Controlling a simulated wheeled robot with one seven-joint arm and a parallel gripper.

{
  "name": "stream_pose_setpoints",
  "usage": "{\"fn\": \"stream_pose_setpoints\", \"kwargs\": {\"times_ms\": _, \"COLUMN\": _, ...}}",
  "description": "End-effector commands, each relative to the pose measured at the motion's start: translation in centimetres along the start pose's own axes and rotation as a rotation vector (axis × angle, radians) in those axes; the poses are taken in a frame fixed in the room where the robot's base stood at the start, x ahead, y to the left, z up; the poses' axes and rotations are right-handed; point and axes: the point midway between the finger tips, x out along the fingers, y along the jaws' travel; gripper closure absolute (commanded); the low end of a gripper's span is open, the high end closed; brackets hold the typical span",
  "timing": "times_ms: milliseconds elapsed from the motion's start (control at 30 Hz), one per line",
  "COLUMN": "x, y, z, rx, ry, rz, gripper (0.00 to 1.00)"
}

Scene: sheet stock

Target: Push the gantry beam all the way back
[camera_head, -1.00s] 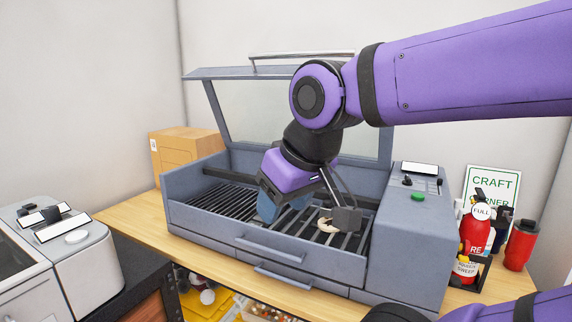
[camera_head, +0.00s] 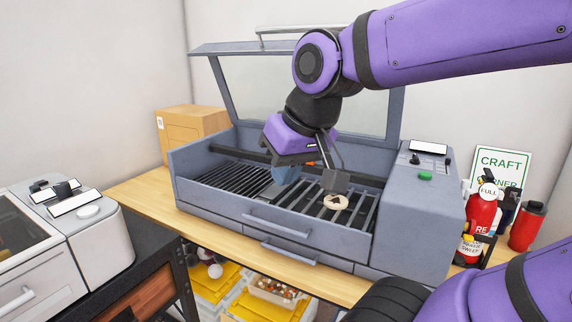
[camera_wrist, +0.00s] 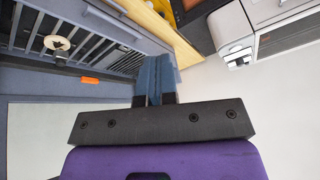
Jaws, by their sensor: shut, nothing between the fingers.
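The gantry beam (camera_head: 236,155) is a dark bar running left to right across the bed of the grey-blue machine (camera_head: 412,215), toward its rear. It is partly hidden by my gripper and wrist. An orange piece (camera_head: 312,163) shows at the beam; it also shows in the wrist view (camera_wrist: 90,80). My gripper (camera_head: 285,179) is shut and empty, its blue fingers pointing down inside the open machine, on the front side of the beam. The fingers also show in the wrist view (camera_wrist: 155,82). I cannot tell whether they touch the beam.
A round pale piece (camera_head: 327,202) lies on the slats, right of my gripper. The lid (camera_head: 250,47) is raised behind my arm. A front wall with a handle (camera_head: 277,228) bounds the bed. A cardboard box (camera_head: 190,130) stands left, a red extinguisher (camera_head: 478,222) right.

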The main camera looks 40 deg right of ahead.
Motion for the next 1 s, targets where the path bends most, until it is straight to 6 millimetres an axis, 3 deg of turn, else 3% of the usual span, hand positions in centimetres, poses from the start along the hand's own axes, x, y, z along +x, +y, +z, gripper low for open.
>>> {"fn": "stream_pose_setpoints", "kwargs": {"times_ms": 500, "x": 8.7, "y": 3.5, "z": -9.7, "rx": 0.754, "ry": -0.15, "rz": -0.041, "gripper": 1.0}}
{"fn": "stream_pose_setpoints", "kwargs": {"times_ms": 1000, "x": 19.2, "y": 9.3, "z": -16.1, "rx": 1.449, "ry": -0.119, "rz": 0.163, "gripper": 1.0}}
